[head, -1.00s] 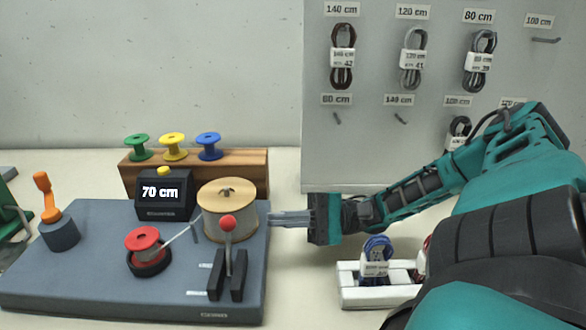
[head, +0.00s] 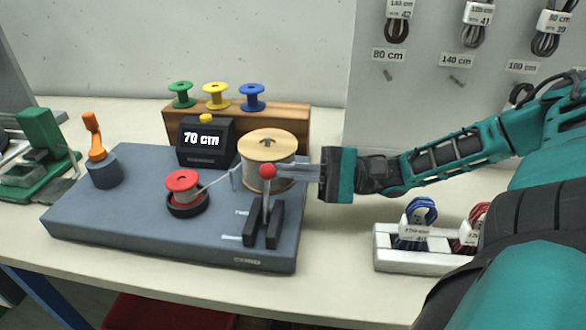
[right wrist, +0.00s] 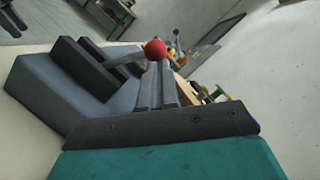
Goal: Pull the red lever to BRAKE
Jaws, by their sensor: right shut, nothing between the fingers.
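The lever is a grey rod topped by a red ball (head: 267,171). It stands nearly upright between two dark uprights (head: 263,224) at the front right of the grey board (head: 120,215). My right gripper (head: 282,171) comes in from the right, shut and empty, with its fingertips close beside the ball. The right wrist view shows the red ball (right wrist: 155,50) just beyond the tips of the shut fingers (right wrist: 156,75); I cannot tell whether they touch. Small white labels lie left of the uprights; the words are too small to read. My left gripper is not in view.
A wooden-topped drum (head: 267,146) stands right behind the lever. A white rack (head: 425,260) with cable coils stands right; bare table lies between.

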